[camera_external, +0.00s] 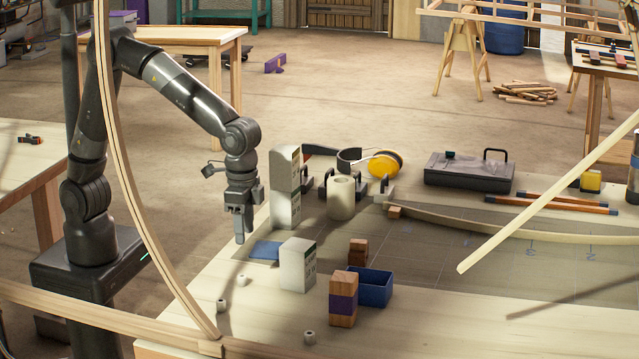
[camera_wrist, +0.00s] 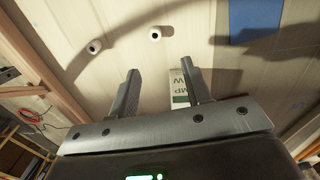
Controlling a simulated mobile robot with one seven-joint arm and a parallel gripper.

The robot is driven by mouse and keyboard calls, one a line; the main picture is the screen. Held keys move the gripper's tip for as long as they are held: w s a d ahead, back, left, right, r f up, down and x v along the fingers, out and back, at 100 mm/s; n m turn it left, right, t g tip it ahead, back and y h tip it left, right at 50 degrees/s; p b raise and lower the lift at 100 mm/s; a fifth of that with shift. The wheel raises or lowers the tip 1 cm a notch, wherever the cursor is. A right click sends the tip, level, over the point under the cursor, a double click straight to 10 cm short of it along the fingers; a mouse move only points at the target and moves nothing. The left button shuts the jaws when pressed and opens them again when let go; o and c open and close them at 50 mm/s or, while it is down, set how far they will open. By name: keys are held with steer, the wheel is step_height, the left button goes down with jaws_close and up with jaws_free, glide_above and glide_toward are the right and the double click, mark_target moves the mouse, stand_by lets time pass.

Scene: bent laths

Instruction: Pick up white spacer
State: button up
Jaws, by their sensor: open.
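Several small white spacers, short cylinders with a hole, are on the pale wooden bench (camera_external: 440,325): one spacer (camera_external: 242,280) near the blue pad, one spacer (camera_external: 222,305) by the curved lath, and one spacer (camera_external: 309,337) near the front edge. My gripper (camera_external: 241,238) points down above the bench's left side, apart from the spacers. In the wrist view my gripper (camera_wrist: 160,70) is open, with no spacer between its fingers. That view shows two spacers beyond the fingertips, one spacer (camera_wrist: 156,33) near the middle and one spacer (camera_wrist: 95,46) left. I cannot match them surely across views.
A wooden block (camera_external: 343,285) and a blue bin (camera_external: 373,287) are farther right. A curved lath (camera_external: 135,190) rises at the left.

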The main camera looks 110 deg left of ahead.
glide_above(242, 276)
steer(key=f, duration=0.3)
steer(key=w+f, duration=0.1)
steer(key=f, duration=0.1)
steer(key=shift+a+f, duration=0.25)
steer(key=shift+a, duration=0.05)
steer(key=shift+s+d+f, duration=0.1)
steer(key=shift+s+f, duration=0.05)
steer(key=shift+f, duration=0.75)
steer(key=shift+s+d+f, duration=0.1)
steer(key=shift+s+f, duration=0.05)
steer(key=shift+f, duration=0.8)
steer(key=shift+s+d+f, duration=0.1)
steer(key=shift+s+f, duration=0.05)
steer(key=shift+f, duration=0.75)
steer(key=shift+c, duration=0.2)
jaws_close()
